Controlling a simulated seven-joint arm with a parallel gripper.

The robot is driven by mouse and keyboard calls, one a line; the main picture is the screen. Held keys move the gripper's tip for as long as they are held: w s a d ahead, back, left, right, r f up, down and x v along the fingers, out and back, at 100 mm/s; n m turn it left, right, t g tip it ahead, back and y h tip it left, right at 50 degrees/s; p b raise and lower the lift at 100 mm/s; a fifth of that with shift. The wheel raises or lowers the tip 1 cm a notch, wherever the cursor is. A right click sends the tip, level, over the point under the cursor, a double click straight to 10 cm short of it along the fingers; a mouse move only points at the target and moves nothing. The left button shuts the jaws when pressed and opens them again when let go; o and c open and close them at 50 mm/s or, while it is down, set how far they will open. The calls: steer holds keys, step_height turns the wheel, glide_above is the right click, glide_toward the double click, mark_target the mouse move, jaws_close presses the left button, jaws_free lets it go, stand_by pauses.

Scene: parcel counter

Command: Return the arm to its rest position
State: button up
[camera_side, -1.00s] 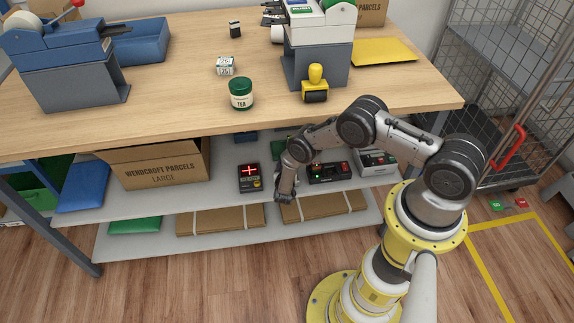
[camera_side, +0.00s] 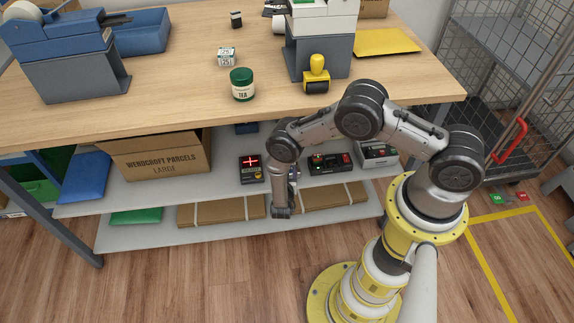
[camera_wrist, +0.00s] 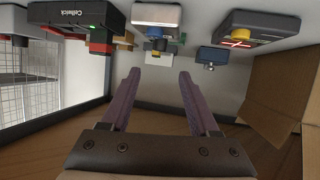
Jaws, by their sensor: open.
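The wooden counter (camera_side: 175,80) holds a tea jar (camera_side: 242,85) and a yellow-handled stamp (camera_side: 316,75). On the shelf are a cardboard box (camera_side: 160,158), a device with a red cross display (camera_side: 251,168) and a control box (camera_side: 330,163). A wire cage (camera_side: 500,70) stands right.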

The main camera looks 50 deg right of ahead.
steer(key=shift+s+a+r, duration=0.3)
steer(key=shift+s+a, duration=0.1)
steer(key=shift+a, duration=0.15)
